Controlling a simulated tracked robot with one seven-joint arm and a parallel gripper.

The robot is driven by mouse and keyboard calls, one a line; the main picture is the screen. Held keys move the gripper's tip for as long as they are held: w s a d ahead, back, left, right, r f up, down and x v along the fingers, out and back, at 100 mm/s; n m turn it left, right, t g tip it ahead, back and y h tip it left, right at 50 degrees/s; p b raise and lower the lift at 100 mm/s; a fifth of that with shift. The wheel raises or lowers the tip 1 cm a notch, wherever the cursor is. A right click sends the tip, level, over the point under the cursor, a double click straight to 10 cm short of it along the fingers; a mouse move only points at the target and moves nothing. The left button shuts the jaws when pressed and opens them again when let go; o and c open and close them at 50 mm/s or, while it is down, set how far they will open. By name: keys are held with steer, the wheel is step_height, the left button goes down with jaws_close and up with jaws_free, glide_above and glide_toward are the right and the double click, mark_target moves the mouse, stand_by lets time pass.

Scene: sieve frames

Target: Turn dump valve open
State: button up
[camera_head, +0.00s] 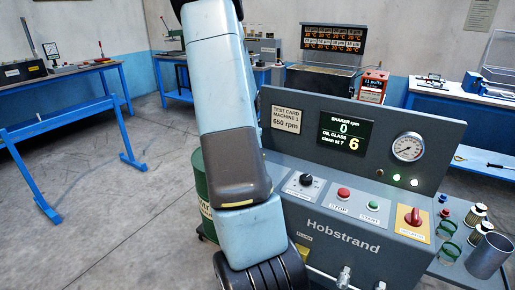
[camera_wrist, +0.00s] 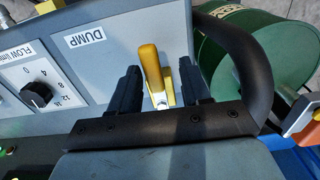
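The dump valve's yellow lever (camera_wrist: 152,68) stands out from the machine's grey panel, beside a white DUMP label (camera_wrist: 84,36) in the wrist view. My gripper (camera_wrist: 157,82) is open, with one dark finger on each side of the lever. Gaps show between the lever and both fingers, so I see no grip on it. Part of a brass fitting shows just behind the lever. In the head view my arm covers the left end of the Hobstrand machine (camera_head: 343,232), and the lever and my fingertips are hidden there.
A green drum (camera_wrist: 235,75) stands close to the right of my gripper in the wrist view, with a dark curved bar between. The flow knob (camera_wrist: 36,93) is to the left. The machine's display (camera_head: 345,134) reads SHAKER 0 and OIL CLASS 6.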

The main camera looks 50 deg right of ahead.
steer(key=shift+s, duration=0.1)
step_height(320, 180, up, 14)
steer(key=shift+f, duration=0.15)
stand_by(0.5)
stand_by(0.5)
